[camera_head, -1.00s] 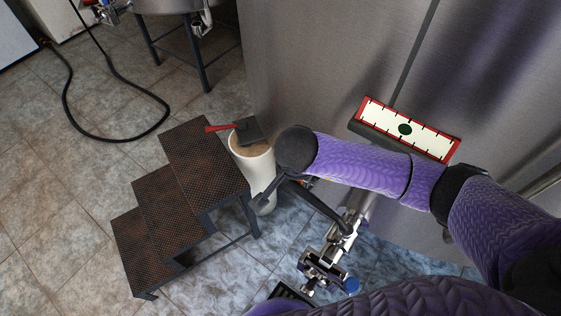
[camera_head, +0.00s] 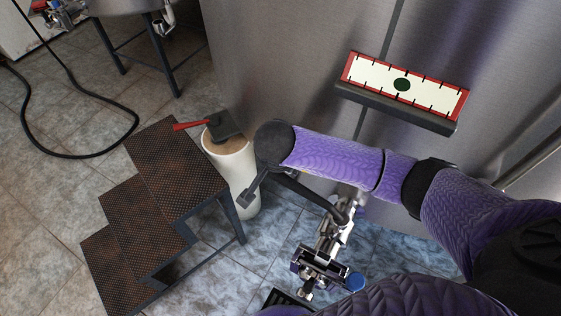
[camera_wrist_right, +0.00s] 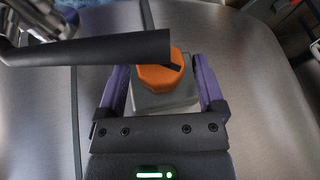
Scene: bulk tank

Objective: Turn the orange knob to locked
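The orange knob (camera_wrist_right: 161,76) shows in the right wrist view, on a grey block-like base (camera_wrist_right: 165,101) against the steel tank wall. My right gripper (camera_wrist_right: 164,84) is open, with one purple finger on each side of the knob and its base. Narrow gaps show beside the knob; contact with the base is unclear. A dark bar (camera_wrist_right: 95,49) crosses in front of the knob's upper left part. In the head view my right forearm hides the knob and most of the right gripper. My left gripper is not in view. I cannot read the knob's locked mark.
Metal valve fittings (camera_head: 328,240) stand below my right arm. A red-framed gauge panel (camera_head: 402,85) is on the tank wall (camera_head: 290,60). A white bin (camera_head: 233,165) with a red-handled tool (camera_head: 193,125) on it stands beside dark steps (camera_head: 178,165). A black hose (camera_head: 75,155) lies on the floor.

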